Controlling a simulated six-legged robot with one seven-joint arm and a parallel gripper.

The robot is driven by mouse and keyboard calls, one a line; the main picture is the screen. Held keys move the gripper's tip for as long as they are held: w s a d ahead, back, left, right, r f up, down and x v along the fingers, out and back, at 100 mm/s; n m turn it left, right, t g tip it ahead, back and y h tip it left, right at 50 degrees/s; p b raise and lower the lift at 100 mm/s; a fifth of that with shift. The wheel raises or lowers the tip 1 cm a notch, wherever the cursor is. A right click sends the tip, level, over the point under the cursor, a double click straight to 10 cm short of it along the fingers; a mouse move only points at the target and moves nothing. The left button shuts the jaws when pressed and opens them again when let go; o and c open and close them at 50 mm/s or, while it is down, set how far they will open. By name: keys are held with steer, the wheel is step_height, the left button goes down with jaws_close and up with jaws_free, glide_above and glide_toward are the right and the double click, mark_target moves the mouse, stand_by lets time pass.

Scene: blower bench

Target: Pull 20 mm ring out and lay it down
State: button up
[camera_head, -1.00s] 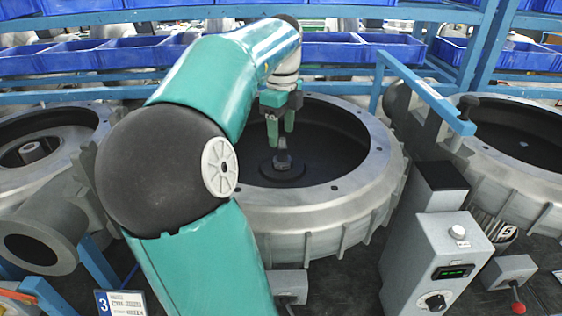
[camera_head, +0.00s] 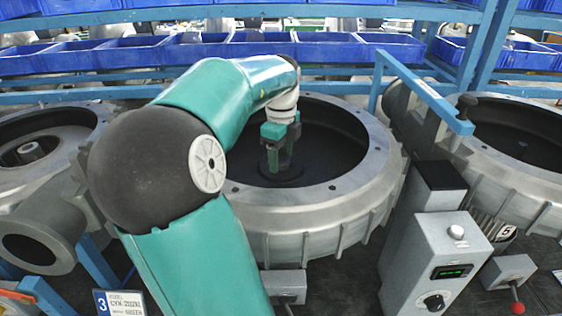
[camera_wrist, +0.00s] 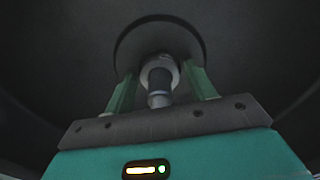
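The grey blower housing (camera_head: 310,196) stands open in the middle of the head view, with a dark round hub at its floor. In the wrist view a dark stepped post (camera_wrist: 160,88) rises from the hub, with a lighter grey ring-like collar (camera_wrist: 148,72) around its base. I cannot tell for sure whether this collar is the 20 mm ring. My gripper (camera_head: 279,166) points down over the hub. In the wrist view my gripper (camera_wrist: 160,92) is open, one green finger on each side of the post, with a visible gap on both sides.
The housing's raised rim (camera_head: 372,180) surrounds my gripper. A grey control box (camera_head: 432,262) stands in front on the right. A blue bar (camera_head: 430,92) runs beside the housing, and blue bins (camera_head: 330,52) line the back. More housings stand left and right.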

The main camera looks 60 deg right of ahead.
steer(key=c, duration=0.9)
steer(key=shift+r, duration=0.75)
steer(key=shift+r, duration=5.05)
